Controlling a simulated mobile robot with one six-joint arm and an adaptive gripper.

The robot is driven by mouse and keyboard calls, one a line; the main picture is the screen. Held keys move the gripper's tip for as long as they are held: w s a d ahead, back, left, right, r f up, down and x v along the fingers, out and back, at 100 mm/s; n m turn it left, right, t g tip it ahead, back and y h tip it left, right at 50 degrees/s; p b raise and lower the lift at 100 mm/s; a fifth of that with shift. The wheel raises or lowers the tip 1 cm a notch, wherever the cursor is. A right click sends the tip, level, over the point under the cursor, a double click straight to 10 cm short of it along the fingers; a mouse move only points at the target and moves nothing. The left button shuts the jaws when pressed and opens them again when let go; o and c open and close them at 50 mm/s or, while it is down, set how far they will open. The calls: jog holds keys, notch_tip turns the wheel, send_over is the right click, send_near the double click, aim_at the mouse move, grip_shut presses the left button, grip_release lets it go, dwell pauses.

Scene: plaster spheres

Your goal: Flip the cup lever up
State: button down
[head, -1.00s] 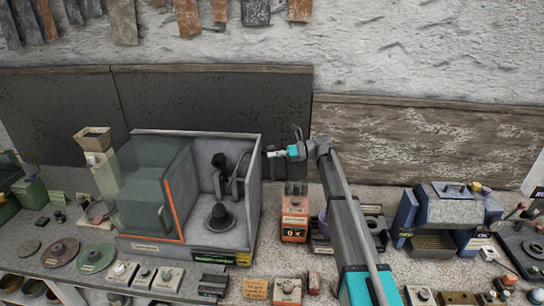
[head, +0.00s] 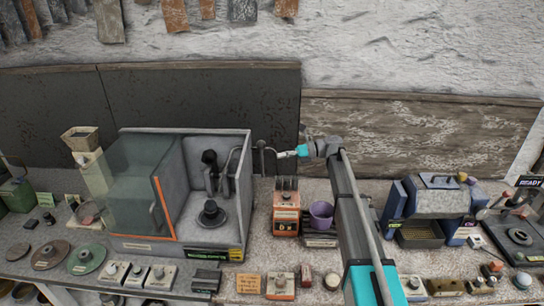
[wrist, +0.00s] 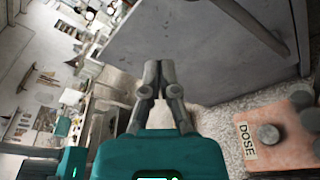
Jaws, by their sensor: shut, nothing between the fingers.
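My gripper (head: 280,155) is shut and empty, to the right of the grey open-fronted cabinet (head: 242,190) in the head view. A thin dark upright lever-like part (head: 262,152) stands between the cabinet's right wall and my fingertips; I cannot tell for sure whether it is the cup lever. A gap seems to separate it from my fingers. A purple cup (head: 321,211) stands lower right, beside my arm. In the wrist view my closed fingers (wrist: 158,68) point at a grey panel (wrist: 180,50), with a dark slanted bar (wrist: 262,25) at its upper right.
An orange box (head: 286,215) stands below my gripper; its DOSE label shows in the wrist view (wrist: 246,141). A blue machine (head: 430,200) is to the right. Knobs and small boxes line the bench front. A dark board (head: 200,95) backs the cabinet.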

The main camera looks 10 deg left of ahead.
jog(key=shift+v, duration=0.9)
jog(key=shift+f, duration=0.15)
jog(key=s+d+f+n+t+h+b, duration=0.1)
jog(key=s+d+f+n+h+b, duration=0.1)
jog(key=s+d+f+n+h, duration=0.35)
jog(key=s+d+f+n+t+h+b, duration=0.1)
jog(key=s+d+f+n+h, duration=0.25)
jog(key=s+f+n, duration=0.5)
jog(key=s+d+f+n+h+b, duration=0.1)
jog(key=s+d+f+n+h, duration=0.2)
jog(key=s+d+n, duration=0.2)
jog(key=s+d+f+n+t+h+b, duration=0.1)
jog(key=s+d+f+n+h, duration=0.3)
jog(key=s+d, duration=0.5)
jog(key=s+n, duration=0.1)
jog(key=s, duration=0.2)
jog(key=shift+s+d+f+t+b, duration=0.3)
jog(key=shift+s+f+b, duration=0.05)
jog(key=shift+s, duration=0.05)
